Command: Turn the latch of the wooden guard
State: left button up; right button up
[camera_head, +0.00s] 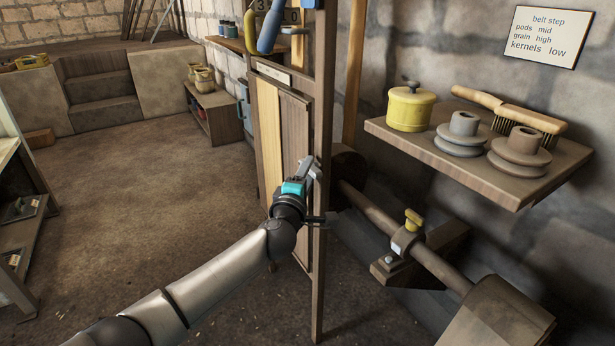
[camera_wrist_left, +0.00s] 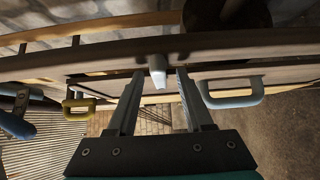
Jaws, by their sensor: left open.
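The wooden guard (camera_head: 296,132) stands upright in the middle of the head view, a framed panel with pale and brown boards. In the left wrist view its rail (camera_wrist_left: 235,44) runs across the top. A pale latch (camera_wrist_left: 157,70) sticks out from the rail in that view. My left gripper (camera_head: 318,188) is at the guard's post in the head view. Its two fingers (camera_wrist_left: 160,76) are open in the wrist view, with the latch between their tips and gaps showing on both sides. The latch is hidden in the head view. My right gripper is not in view.
A shelf (camera_head: 470,170) on the right bears a yellow pot (camera_head: 410,107), two stepped pulleys and a brush (camera_head: 512,108). A shaft (camera_head: 437,264) with a yellow-topped bearing runs below it. A blue-grey handle (camera_wrist_left: 232,98) and a yellow handle (camera_wrist_left: 78,108) flank the fingers.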

pick_arm(q)
grip_shut()
dwell(0.5)
